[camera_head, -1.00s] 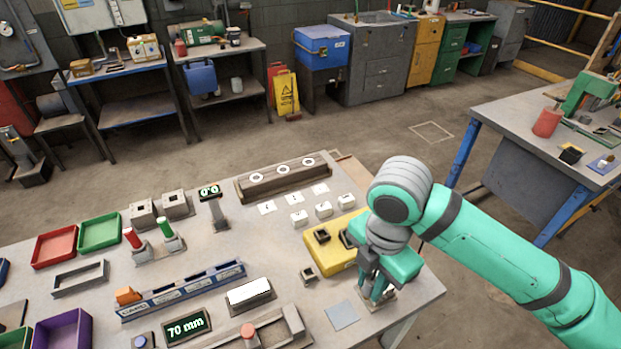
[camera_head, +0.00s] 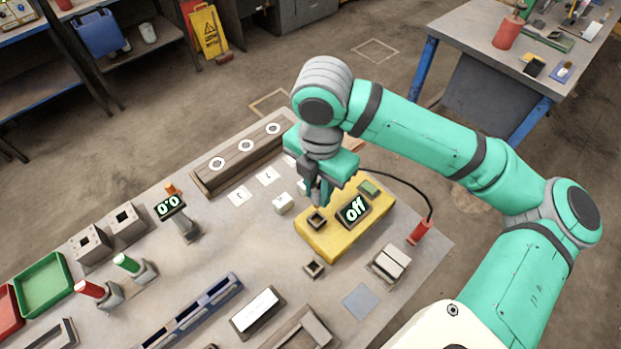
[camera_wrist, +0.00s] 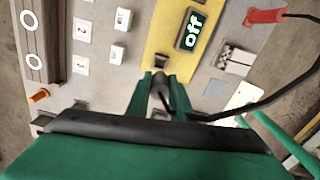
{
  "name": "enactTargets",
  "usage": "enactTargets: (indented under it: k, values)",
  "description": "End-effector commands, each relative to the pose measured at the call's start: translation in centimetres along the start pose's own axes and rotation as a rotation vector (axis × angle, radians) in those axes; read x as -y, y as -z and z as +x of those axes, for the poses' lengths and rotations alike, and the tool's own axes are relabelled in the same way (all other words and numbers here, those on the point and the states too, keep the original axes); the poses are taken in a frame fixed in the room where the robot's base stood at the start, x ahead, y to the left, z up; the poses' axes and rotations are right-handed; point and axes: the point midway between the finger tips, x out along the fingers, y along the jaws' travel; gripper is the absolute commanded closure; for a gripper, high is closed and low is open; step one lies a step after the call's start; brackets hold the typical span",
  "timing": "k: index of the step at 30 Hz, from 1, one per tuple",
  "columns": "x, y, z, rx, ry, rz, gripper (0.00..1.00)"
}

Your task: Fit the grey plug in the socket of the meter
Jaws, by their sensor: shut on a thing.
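The yellow meter (camera_head: 337,243) lies on the bench, with a screen (camera_head: 354,210) reading "off". Its square dark-rimmed socket (camera_head: 317,219) is on the top, left of the screen; the socket also shows in the wrist view (camera_wrist: 161,59). My gripper (camera_head: 319,199) is just above the socket, pointing down. In the wrist view my gripper (camera_wrist: 160,82) is shut on the grey plug (camera_wrist: 160,97), whose tip is near the socket's edge. The plug looks apart from the socket, but the gap is hard to judge. A black cable runs from the plug to a red cylinder (camera_head: 419,232).
A small square block (camera_head: 314,268) and a white-topped block (camera_head: 390,262) stand in front of the meter. White numbered tiles (camera_head: 267,176) and a wooden rail (camera_head: 237,160) lie behind and left. A flat blue-grey square (camera_head: 360,301) lies at the front edge.

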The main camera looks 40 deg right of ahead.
Motion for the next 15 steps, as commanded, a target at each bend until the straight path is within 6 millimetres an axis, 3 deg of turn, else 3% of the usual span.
enactTargets:
  k: [15]
  values:
    - [0.0,0.0,3.9,0.0,0.001,0.0,1.0]
